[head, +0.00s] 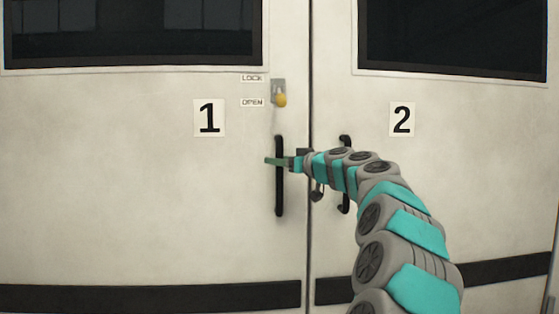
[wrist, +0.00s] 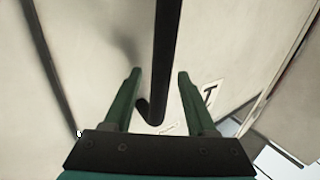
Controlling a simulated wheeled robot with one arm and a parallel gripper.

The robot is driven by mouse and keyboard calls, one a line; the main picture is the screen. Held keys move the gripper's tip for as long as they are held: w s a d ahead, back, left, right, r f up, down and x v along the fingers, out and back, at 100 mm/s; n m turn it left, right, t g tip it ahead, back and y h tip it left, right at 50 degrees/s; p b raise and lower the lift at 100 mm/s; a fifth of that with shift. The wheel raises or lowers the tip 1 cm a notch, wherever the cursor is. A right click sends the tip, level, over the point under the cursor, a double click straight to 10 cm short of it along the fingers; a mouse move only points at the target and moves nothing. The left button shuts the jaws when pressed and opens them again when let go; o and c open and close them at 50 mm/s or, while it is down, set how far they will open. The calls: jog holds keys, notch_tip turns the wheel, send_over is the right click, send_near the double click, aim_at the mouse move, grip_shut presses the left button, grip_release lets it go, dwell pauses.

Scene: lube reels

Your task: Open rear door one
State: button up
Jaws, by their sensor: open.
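Rear door one (head: 130,200) is the pale left door, marked by a black "1" sign (head: 209,118), and looks closed against the door beside it. Its black vertical handle (head: 279,195) is near the right edge. Above it is a latch with a yellow knob (head: 280,100), at the height of the OPEN label (head: 252,102). My gripper (head: 268,161) is at the handle's upper half. In the wrist view, the handle (wrist: 162,60) runs between the open green fingers (wrist: 159,76), with gaps visible on both sides. I cannot tell the exact depth.
Door two (head: 480,190), with a "2" sign (head: 402,119), is to the right across a narrow seam. Its black handle (head: 345,204) is partly hidden behind my arm. Both doors have dark windows (head: 130,30) above and black strips (head: 150,297) below.

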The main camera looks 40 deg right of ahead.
grip_shut()
dwell(0.5)
dwell(1.0)
